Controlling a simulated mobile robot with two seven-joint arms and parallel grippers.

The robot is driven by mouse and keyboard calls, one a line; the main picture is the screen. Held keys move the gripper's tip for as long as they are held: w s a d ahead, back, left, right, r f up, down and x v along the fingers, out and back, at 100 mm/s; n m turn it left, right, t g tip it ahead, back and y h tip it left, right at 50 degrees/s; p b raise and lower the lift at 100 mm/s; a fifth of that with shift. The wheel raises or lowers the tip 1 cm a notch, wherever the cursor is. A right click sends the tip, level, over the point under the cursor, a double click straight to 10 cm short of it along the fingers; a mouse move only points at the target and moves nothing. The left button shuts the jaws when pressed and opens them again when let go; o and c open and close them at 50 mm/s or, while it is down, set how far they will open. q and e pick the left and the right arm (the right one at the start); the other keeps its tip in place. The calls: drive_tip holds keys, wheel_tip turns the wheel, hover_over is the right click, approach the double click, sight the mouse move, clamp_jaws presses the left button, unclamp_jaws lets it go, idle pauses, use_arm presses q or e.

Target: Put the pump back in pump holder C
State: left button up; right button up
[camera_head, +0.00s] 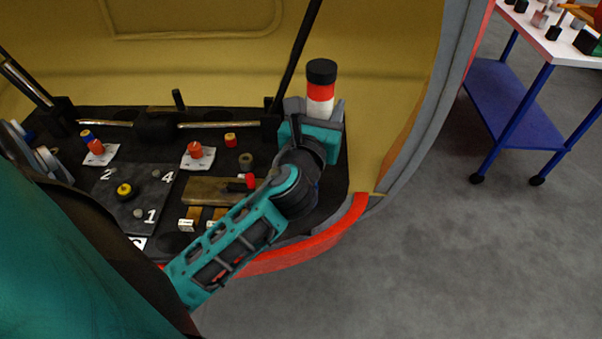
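An upright cylinder with a black cap and red and white bands, which I take for the pump (320,94), shows at the right end of the black deck. My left arm reaches in from the lower left. Its gripper (317,112) is at the cylinder, with a grey finger close on each side, and appears shut on it. The cylinder's lower end is hidden behind the gripper, so I cannot tell whether it touches the deck. No holder marked C can be made out. My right gripper is not in view.
The black deck (150,190) carries numbered spots, a yellow-and-black knob (124,190), red-topped parts (195,149) and a brass-coloured block (205,190). A dark strut (297,55) rises just left of the cylinder. The red rim (300,255) curves in front. A blue-legged cart (500,90) stands right, beyond clear floor.

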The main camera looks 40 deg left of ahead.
use_arm(q)
drive_tip(key=w+a+n+g+y, duration=0.2)
drive_tip(key=a+y, duration=0.1)
drive_tip(key=a, duration=0.2)
drive_tip(key=shift+n+y, duration=0.3)
drive_tip(key=shift+y, duration=0.1)
wheel_tip(320, 180, down, 20)
drive_tip(key=b, duration=1)
drive_tip(key=shift+d+f, duration=0.15)
drive_tip(key=shift+f, duration=0.05)
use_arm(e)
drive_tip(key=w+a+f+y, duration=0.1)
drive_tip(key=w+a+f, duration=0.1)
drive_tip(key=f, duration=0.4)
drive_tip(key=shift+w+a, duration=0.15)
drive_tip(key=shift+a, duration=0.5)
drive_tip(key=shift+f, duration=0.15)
use_arm(q)
drive_tip(key=shift+f+b, duration=0.2)
drive_tip(key=shift+b, duration=0.2)
drive_tip(key=o, duration=1.2)
drive_tip(key=shift+s, duration=0.1)
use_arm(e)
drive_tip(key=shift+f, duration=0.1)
